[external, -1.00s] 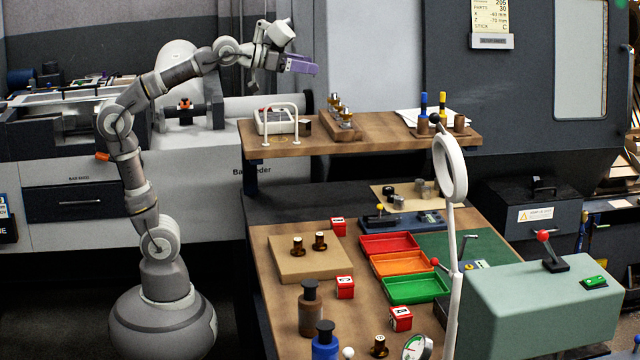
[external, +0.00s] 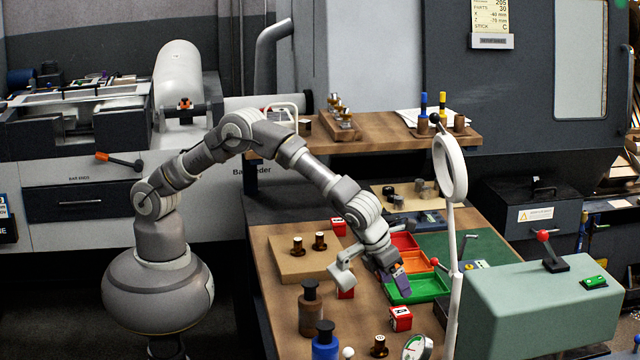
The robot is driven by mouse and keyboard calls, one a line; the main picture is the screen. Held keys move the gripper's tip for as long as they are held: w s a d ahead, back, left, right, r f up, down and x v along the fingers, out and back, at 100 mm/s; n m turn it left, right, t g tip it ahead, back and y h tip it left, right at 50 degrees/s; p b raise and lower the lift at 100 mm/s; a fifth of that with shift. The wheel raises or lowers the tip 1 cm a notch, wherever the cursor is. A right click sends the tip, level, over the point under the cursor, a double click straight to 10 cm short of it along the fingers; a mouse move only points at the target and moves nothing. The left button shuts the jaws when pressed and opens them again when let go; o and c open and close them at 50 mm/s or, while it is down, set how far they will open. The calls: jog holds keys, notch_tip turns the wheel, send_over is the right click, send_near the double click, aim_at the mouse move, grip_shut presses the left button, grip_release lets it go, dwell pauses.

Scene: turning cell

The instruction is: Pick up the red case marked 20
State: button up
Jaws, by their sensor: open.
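Three small red cases with white labels are on the wooden bench. The front red case (external: 401,319) stands just below my gripper in the picture. The middle red case (external: 345,294) is partly hidden behind my wrist. The back red case (external: 338,227) stands near the rear of the bench board. The labels are too small to tell surely which one reads 20. My gripper (external: 404,287) is open and points down, in front of the green tray and above the front case. I see no case between its fingers.
Red, orange and green trays (external: 432,286) lie behind my gripper. A magnifier lamp (external: 451,168) on a post stands to its right. Brown and blue bottles (external: 325,342) and a dial gauge (external: 417,348) stand at the front. A raised shelf (external: 380,138) spans the back.

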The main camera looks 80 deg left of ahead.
aim_at(401, 311)
jog(key=shift+m, duration=0.9)
jog(key=b+x, duration=0.1)
jog(key=x, duration=0.2)
jog(key=s+x, duration=0.1)
jog(key=x, duration=0.2)
jog(key=b+x, duration=0.1)
jog(key=x, duration=0.3)
jog(key=shift+s+d+f+b, duration=0.35)
jog(key=shift+d, duration=0.05)
jog(key=shift+r, duration=0.1)
jog(key=shift+c, duration=0.2)
jog(key=c, duration=1.1)
